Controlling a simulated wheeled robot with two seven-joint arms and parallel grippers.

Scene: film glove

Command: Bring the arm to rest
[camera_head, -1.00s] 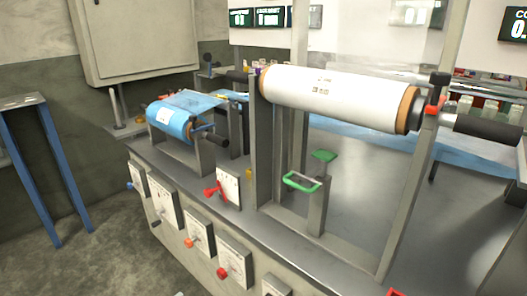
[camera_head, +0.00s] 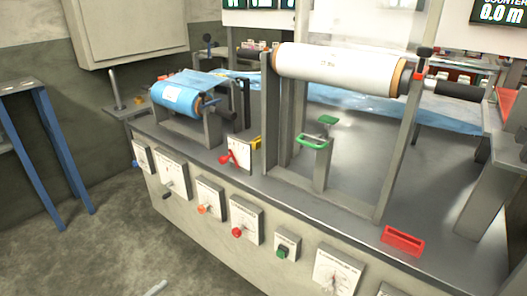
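Neither of my arms nor grippers shows in the head view. The machine bench (camera_head: 330,225) fills the middle and right. A large white roll (camera_head: 335,67) lies across a grey upright frame on it. A smaller blue film roll (camera_head: 176,98) sits on a stand at the bench's left end. A green handle (camera_head: 314,141) stands on a grey post under the white roll.
Dials and knobs, such as a red knob (camera_head: 237,232), line the bench front. A red tray-like part (camera_head: 402,240) lies near the front edge. A blue-legged stand (camera_head: 55,150) is at the left. The floor (camera_head: 110,240) before the bench is mostly clear.

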